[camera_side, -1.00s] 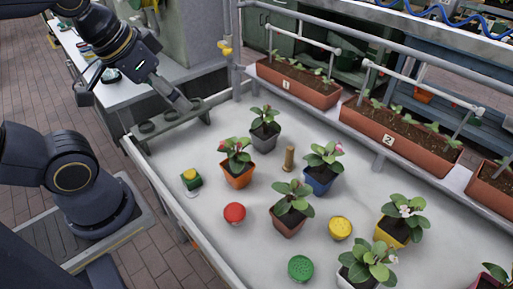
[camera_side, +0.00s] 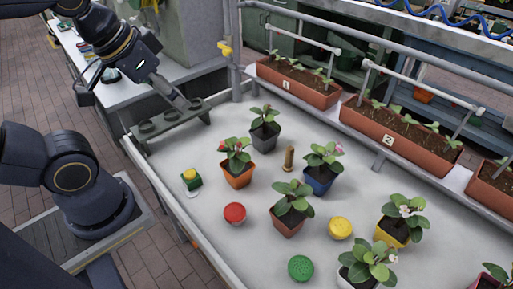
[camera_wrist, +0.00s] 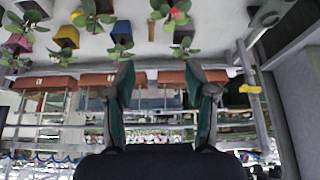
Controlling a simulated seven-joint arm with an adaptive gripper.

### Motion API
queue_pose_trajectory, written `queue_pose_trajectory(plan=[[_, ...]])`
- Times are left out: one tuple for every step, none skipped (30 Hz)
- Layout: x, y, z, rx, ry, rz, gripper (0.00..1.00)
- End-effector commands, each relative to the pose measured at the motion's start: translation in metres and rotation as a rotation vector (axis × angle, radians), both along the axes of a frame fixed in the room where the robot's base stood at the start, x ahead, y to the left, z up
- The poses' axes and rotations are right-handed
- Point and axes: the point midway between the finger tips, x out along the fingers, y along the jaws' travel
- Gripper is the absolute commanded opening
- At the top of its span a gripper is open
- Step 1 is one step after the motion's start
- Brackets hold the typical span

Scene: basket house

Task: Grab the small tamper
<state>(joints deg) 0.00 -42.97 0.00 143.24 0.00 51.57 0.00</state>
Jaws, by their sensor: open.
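The small tamper (camera_side: 289,158) appears to be the little brown wooden cylinder standing upright on the pale tray (camera_side: 215,185), between the potted plants. In the wrist view, which looks upside down, a small brown upright piece (camera_wrist: 151,30) near the top, between plants, seems to be the same thing. My gripper (camera_side: 137,98) is at the upper left in the side view, above the tray's far left corner and well apart from the tamper. Its fingers (camera_wrist: 160,68) are spread wide in the wrist view, with nothing between them.
Plants in an orange pot (camera_side: 238,179), a blue pot (camera_side: 319,185) and a brown pot (camera_side: 287,224) stand around the tamper. A red round lid (camera_side: 234,212) and a yellow one (camera_side: 340,228) lie nearer. A grey holder (camera_side: 165,125) with round holes sits below my gripper.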

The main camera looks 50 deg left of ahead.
Motion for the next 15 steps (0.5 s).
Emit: queue_pose_trajectory(plan=[[0.0,0.0,0.0,0.0,0.0,0.0,0.52],[0.0,0.0,0.0,0.0,0.0,0.0,0.52],[0.0,0.0,0.0,0.0,0.0,0.0,0.52],[0.0,0.0,0.0,0.0,0.0,0.0,0.52],[0.0,0.0,0.0,0.0,0.0,0.0,0.52],[0.0,0.0,0.0,0.0,0.0,0.0,0.52],[0.0,0.0,0.0,0.0,0.0,0.0,0.52],[0.001,0.0,0.0,0.0,-0.001,0.0,0.52],[0.003,0.0,0.0,0.0,-0.002,0.0,0.52],[0.007,0.0,-0.001,0.0,-0.006,-0.001,0.52],[0.013,0.0,-0.001,0.0,-0.011,-0.002,0.52],[0.023,-0.001,-0.003,0.0,-0.021,-0.004,0.52],[0.034,-0.001,-0.004,-0.001,-0.031,-0.005,0.52],[0.046,-0.002,-0.006,-0.001,-0.044,-0.006,0.52],[0.065,-0.003,-0.01,-0.002,-0.065,-0.009,0.52]])
